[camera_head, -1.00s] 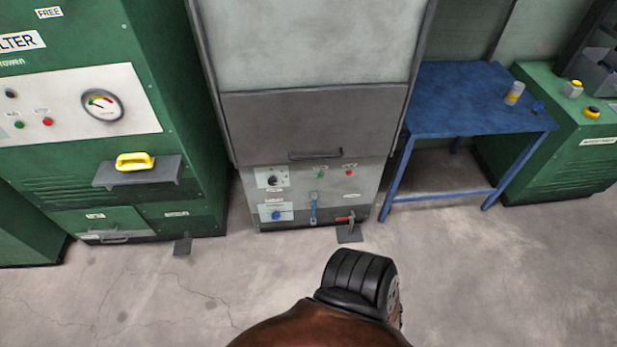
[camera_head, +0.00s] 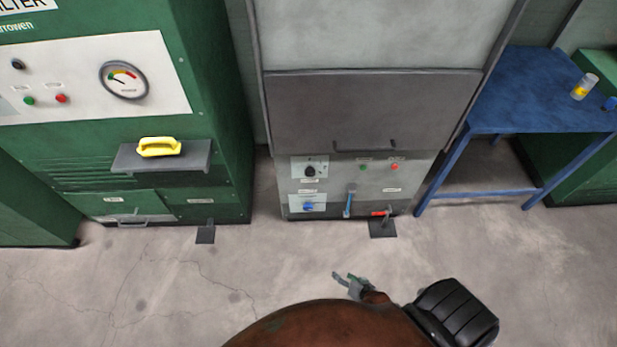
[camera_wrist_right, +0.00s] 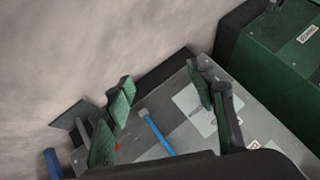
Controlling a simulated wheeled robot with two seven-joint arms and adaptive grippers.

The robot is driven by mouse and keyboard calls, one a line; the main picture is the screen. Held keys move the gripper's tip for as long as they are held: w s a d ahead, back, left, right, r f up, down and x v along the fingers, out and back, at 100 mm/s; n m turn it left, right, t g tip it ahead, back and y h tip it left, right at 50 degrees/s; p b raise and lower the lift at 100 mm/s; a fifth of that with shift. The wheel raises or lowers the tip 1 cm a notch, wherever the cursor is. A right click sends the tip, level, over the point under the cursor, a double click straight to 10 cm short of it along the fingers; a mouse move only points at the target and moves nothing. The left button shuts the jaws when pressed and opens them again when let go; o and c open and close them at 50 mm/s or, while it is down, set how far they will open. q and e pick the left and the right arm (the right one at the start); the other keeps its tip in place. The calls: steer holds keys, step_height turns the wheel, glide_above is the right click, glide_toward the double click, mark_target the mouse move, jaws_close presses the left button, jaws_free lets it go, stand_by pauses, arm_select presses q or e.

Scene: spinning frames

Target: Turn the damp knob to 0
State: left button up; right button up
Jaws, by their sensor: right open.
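A black knob (camera_head: 310,171) sits on a white plate at the upper left of the grey cabinet's lower panel. A blue knob (camera_head: 308,207) sits on another plate below it. Their lettering is too small to read, so I cannot tell which one is the damp knob. My right gripper (camera_head: 346,277) is open and empty, in front of the panel and apart from both knobs. In the right wrist view its green-padded fingers (camera_wrist_right: 160,84) spread in front of the tilted panel, with one finger covering part of a white plate (camera_wrist_right: 190,108). My left gripper is out of view.
Green (camera_head: 363,167) and red (camera_head: 395,167) buttons are above. A green machine (camera_head: 222,120) stands left, a blue table (camera_head: 530,95) right. The floor in front is clear.

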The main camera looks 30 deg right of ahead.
steer(key=w+d+r+m+t+h+b, duration=0.1)
steer(key=w+d+r+m+t+b, duration=0.15)
steer(key=w+r+m, duration=0.4)
steer(key=w+d+r+m+t+h+b, duration=0.1)
steer(key=w+r+m+t+b, duration=0.15)
steer(key=w, duration=0.75)
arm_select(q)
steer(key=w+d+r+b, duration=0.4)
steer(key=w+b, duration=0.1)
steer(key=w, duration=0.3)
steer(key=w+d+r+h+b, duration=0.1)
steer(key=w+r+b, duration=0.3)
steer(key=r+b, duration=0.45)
arm_select(e)
steer(key=m+t+h+p, duration=0.1)
steer(key=m+h, duration=0.6)
steer(key=m, duration=1.8)
glide_toward(310, 174)
steer(key=x, duration=0.2)
steer(key=b+x, duration=0.2)
steer(key=x, duration=0.4)
steer(key=shift+w+d+f+b, duration=0.1)
steer(key=shift+w+f+b, duration=0.05)
steer(key=shift+w+b, duration=0.15)
steer(key=shift+w+d, duration=0.25)
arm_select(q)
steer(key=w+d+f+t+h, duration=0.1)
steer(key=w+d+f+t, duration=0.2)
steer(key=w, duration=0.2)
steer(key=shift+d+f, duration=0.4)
